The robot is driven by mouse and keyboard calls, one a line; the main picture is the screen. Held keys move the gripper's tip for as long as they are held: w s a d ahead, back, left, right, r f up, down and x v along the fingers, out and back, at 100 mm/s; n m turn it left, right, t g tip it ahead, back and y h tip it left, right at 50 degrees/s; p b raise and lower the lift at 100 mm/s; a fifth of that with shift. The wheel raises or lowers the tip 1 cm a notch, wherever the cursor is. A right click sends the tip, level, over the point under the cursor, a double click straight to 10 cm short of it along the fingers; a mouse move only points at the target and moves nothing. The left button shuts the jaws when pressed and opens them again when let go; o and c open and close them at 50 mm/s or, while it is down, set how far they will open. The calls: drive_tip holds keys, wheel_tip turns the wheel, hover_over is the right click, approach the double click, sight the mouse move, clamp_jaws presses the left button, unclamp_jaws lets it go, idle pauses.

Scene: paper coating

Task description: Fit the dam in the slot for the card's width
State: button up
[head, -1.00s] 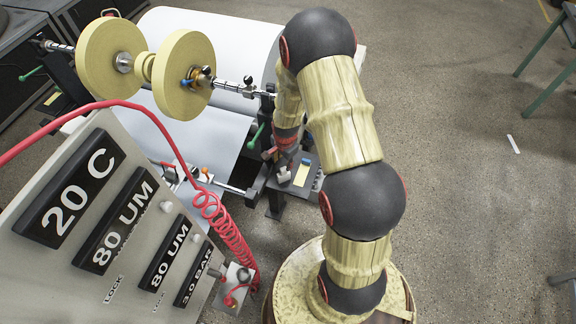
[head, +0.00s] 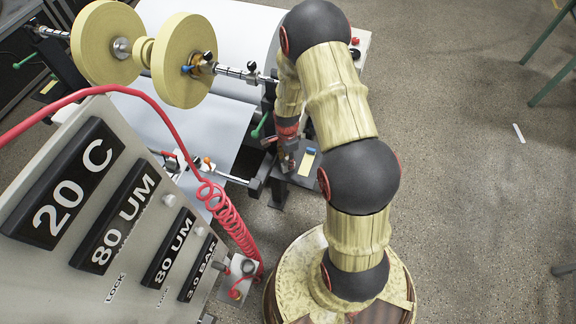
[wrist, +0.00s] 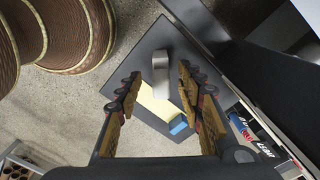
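A grey metal piece (wrist: 160,72), which may be the dam, stands between the fingers of my gripper (wrist: 160,82) in the wrist view. The fingers are open, with a gap on each side of it. Beneath is a dark plate (wrist: 128,62) with a pale yellow card (wrist: 155,104) and a small blue block (wrist: 178,124). In the head view my gripper (head: 287,160) is low over the left part of this plate (head: 302,180), beside the card (head: 307,163) and blue block (head: 311,151). I cannot make out the slots.
The coating machine's white web (head: 190,130) and yellow rolls (head: 185,60) lie to the left. A sloped label panel (head: 100,220) and a coiled red hose (head: 235,235) stand in front. A dark machine part (wrist: 240,60) is close right of my gripper. Open floor lies right.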

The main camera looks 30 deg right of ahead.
drive_tip(key=f, duration=0.2)
drive_tip(key=f+b, duration=0.1)
drive_tip(key=f, duration=0.1)
drive_tip(key=shift+d+f+b, duration=0.2)
drive_tip(key=shift+f+b, duration=0.1)
drive_tip(key=shift+c, duration=1)
drive_tip(key=c, duration=0.7)
clamp_jaws()
